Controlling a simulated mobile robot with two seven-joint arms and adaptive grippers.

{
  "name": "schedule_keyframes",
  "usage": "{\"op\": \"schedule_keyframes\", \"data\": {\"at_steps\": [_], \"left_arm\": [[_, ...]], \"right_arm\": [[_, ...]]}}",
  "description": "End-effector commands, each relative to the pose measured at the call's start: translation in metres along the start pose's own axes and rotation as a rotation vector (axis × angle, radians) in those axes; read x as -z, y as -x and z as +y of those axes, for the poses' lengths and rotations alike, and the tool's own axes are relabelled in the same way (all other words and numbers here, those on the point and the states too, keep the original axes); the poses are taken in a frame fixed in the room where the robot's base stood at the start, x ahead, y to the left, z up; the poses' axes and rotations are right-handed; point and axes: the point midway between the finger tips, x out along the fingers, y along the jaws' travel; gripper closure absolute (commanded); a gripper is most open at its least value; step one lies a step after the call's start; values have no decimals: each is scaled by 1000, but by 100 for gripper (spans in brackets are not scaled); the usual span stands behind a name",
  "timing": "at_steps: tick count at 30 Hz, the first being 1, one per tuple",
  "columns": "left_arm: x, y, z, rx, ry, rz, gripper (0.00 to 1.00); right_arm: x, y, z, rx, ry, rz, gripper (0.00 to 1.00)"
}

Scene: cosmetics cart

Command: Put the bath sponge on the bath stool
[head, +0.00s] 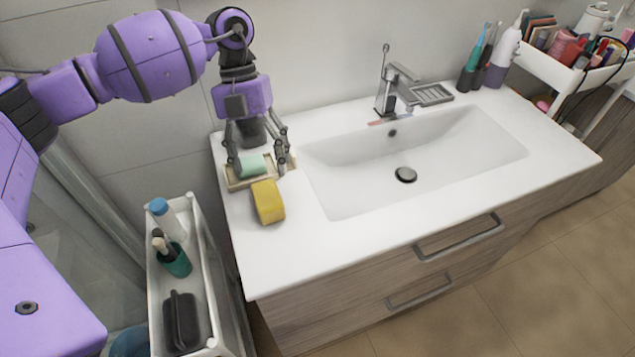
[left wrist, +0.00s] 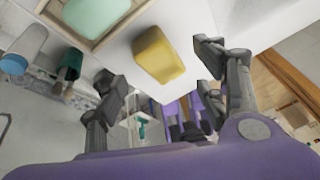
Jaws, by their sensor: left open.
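The yellow bath sponge (head: 268,202) lies on the white counter at the left of the basin, just in front of the soap dish. It also shows in the left wrist view (left wrist: 158,54), between and beyond the fingers. My left gripper (head: 258,160) points down over the soap dish, behind the sponge, with its fingers spread and nothing held. Its spread fingers also show in the left wrist view (left wrist: 160,78). I cannot make out the bath stool in either view. My right gripper is not in view.
A mint-green soap (head: 252,166) sits in the beige soap dish (head: 237,184) under the left gripper. A white cart (head: 222,287) with a bottle, a teal cup and a dark brush stands left of the counter. A tap (head: 388,92) stands behind the basin. The counter's front left is clear.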

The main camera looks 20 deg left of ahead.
Motion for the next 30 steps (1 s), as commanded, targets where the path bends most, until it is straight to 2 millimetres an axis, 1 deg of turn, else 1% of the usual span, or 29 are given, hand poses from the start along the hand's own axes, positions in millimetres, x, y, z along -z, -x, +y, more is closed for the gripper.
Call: {"op": "schedule_keyframes", "data": {"at_steps": [1,3,6,9,11,17,20,24,27,30], "left_arm": [[-1,0,1,4,95,5,35],[-1,0,1,6,213,8,35],[0,0,1,6,329,9,35],[0,-1,0,5,390,10,35],[0,-5,0,5,405,10,35],[3,-26,0,4,406,10,35],[6,-36,2,4,406,9,35],[15,-55,3,5,405,7,35],[13,-70,2,6,405,8,35],[13,-77,3,5,405,8,35]], "right_arm": [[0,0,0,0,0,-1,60],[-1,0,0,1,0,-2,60],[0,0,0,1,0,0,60],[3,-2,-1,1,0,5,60],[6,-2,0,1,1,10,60],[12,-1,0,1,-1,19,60],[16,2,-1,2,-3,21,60],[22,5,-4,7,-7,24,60],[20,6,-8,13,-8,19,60],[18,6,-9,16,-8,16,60]]}}
